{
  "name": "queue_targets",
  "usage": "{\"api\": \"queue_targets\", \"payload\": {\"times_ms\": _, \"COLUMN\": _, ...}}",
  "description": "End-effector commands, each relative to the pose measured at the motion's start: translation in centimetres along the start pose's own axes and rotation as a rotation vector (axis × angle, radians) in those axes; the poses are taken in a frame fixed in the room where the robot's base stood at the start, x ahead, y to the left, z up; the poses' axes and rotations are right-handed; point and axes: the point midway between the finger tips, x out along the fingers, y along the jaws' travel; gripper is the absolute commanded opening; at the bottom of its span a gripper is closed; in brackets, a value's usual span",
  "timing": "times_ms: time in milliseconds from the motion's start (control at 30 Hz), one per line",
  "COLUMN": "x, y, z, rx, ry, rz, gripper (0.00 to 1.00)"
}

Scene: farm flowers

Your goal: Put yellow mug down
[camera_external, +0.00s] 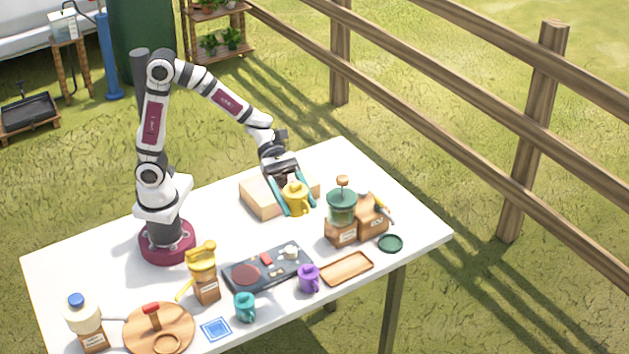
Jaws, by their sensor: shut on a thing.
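The yellow mug (296,198) is between the two teal fingers of my gripper (296,207), in front of a light wooden box at the back of the white table. My gripper is shut on the mug and points down. The mug looks upright, with its handle toward the lower right. I cannot tell whether its base touches the table.
Right of the mug stand a green-topped grinder (342,208) and a wooden holder (371,216). In front are a dark tray (240,282), a purple mug (309,278), a teal mug (245,307) and a wooden tray (347,269). The table's right back (340,165) is clear.

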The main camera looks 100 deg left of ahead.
Motion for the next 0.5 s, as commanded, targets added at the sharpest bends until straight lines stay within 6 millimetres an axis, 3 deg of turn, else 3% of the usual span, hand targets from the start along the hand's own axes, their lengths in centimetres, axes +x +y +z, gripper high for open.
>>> {"api": "queue_targets", "payload": {"times_ms": 267, "x": -3.2, "y": 11.0, "z": -1.1, "rx": -0.096, "ry": 0.009, "rz": 0.225, "gripper": 0.05}}
{"api": "queue_targets", "payload": {"times_ms": 367, "x": -6.0, "y": 16.7, "z": -2.1, "rx": -0.148, "ry": 0.01, "rz": 0.348, "gripper": 0.05}}
{"api": "queue_targets", "payload": {"times_ms": 500, "x": -11.7, "y": 24.9, "z": -4.5, "rx": -0.233, "ry": 0.005, "rz": 0.544, "gripper": 0.05}}
